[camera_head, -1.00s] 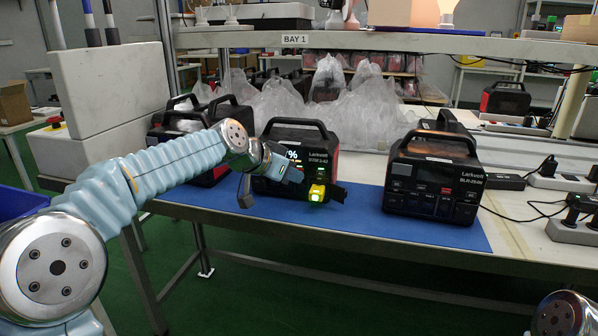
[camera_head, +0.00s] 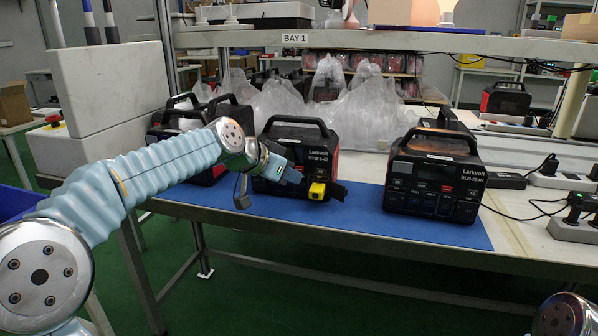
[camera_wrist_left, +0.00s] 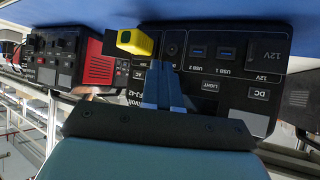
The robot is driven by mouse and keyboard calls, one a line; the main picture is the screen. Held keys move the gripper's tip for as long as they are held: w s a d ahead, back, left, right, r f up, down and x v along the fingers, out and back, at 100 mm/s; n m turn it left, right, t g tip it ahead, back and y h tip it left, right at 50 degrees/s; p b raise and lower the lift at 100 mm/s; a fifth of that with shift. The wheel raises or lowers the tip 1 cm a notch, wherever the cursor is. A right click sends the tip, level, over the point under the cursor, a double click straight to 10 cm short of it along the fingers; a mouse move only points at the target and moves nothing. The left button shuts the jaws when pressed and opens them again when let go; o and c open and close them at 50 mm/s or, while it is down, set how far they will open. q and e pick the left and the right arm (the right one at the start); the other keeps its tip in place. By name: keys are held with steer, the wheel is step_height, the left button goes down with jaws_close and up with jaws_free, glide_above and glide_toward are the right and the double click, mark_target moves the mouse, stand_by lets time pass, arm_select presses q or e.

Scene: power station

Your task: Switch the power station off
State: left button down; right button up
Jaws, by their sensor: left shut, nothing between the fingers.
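The black power station (camera_head: 309,146) with a top handle stands in the middle of the blue mat (camera_head: 380,226), its display dark. A yellow plug-like block (camera_head: 317,191) sits at its lower front, unlit. My left gripper (camera_head: 294,174) is shut and empty in front of the station's face, covering part of it. In the left wrist view the station's panel (camera_wrist_left: 225,70) appears upside down, with USB, 12V, DC, LIGHT and AC labels. The shut fingers (camera_wrist_left: 164,70) point at the panel beside the yellow block (camera_wrist_left: 135,42); whether they touch cannot be told. My right gripper is out of view.
A second Larkvolt station (camera_head: 436,180) stands on the right of the mat, and another (camera_head: 190,125) at the left. Plastic bags (camera_head: 350,105) lie behind. Power strips (camera_head: 575,232) and cables are at the right. A shelf (camera_head: 400,43) spans above. Mat between the stations is clear.

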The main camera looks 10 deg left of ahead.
arm_select(q)
steer(key=shift+s+f+b, duration=0.1)
steer(key=shift+s+b, duration=0.2)
steer(key=s+b, duration=0.2)
steer(key=s, duration=0.3)
steer(key=shift+s+b, duration=0.2)
steer(key=shift+b, duration=0.2)
